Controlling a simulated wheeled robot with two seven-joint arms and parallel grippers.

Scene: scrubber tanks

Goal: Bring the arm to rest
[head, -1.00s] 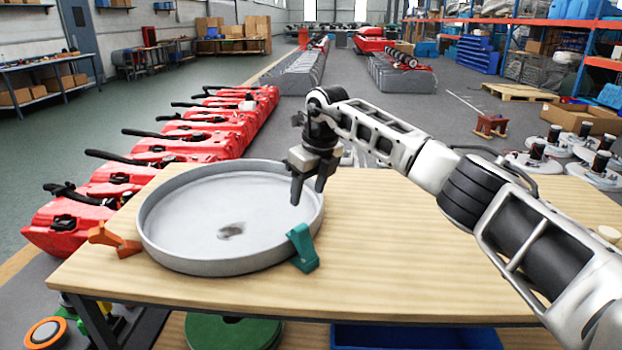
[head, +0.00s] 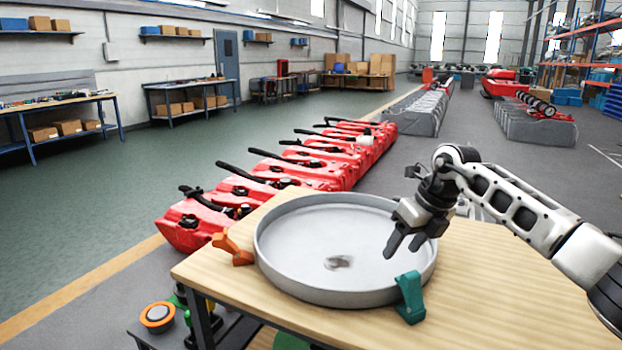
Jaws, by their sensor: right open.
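My right arm comes in from the right, over the wooden table. My right gripper (head: 404,245) is open and empty, its fingers pointing down above the right part of a round grey tray (head: 278,279). The tray lies on the wooden table (head: 500,290) and holds a small dark patch or piece (head: 338,262) that I cannot make out. My left gripper does not show.
An orange clamp (head: 233,249) is at the tray's left edge and a teal clamp (head: 410,298) at its right front edge. A row of red tanks (head: 300,172) stands behind the table. Green floor (head: 120,190) at the left is clear.

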